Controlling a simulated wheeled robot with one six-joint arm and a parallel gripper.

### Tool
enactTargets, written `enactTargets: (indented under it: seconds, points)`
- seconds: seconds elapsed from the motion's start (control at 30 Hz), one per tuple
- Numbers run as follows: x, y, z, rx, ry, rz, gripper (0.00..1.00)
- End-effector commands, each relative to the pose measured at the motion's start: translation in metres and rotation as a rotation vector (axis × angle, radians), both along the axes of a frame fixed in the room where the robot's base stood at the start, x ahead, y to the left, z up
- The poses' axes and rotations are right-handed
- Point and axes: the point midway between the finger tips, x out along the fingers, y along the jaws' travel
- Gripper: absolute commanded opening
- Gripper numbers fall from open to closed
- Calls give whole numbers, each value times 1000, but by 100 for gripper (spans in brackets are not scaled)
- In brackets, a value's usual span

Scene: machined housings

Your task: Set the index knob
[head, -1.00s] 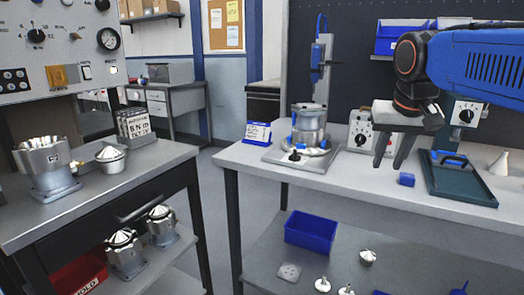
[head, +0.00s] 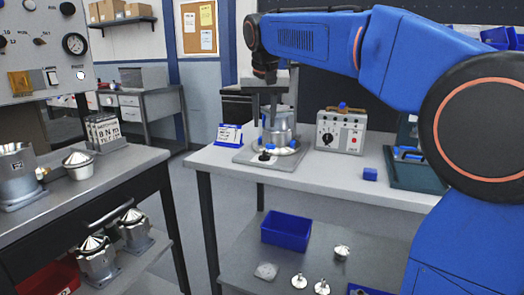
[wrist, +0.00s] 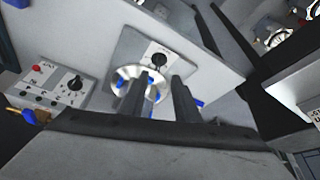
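A silver round housing (head: 281,131) sits on a fixture with a flat grey base plate (head: 246,157) on the right-hand table. A small black knob (head: 265,155) stands at the front of that plate; it also shows in the wrist view (wrist: 158,60). I cannot read any index mark on it. My gripper (head: 265,122) points down over the fixture, in front of the housing in the head view. Its fingers are apart with nothing between them, and the wrist view also shows them spread (wrist: 158,85). The fingers partly hide the housing.
A grey control box (head: 341,132) with a black dial stands right of the fixture. A blue-framed card stand (head: 229,135) is at left. My arm hides the table's right side.

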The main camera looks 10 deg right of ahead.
Motion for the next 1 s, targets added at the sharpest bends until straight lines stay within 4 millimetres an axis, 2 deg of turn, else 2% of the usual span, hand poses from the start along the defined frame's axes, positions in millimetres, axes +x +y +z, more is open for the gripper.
enactTargets:
  seconds: [0.1,0.6,0.8,1.0]
  points:
    - [7,-2,-21,0,2,0,29]
    - [39,-10,-99,0,2,0,29]
    - [47,-12,-118,-1,1,0,29]
    - [49,-12,-124,0,0,0,29]
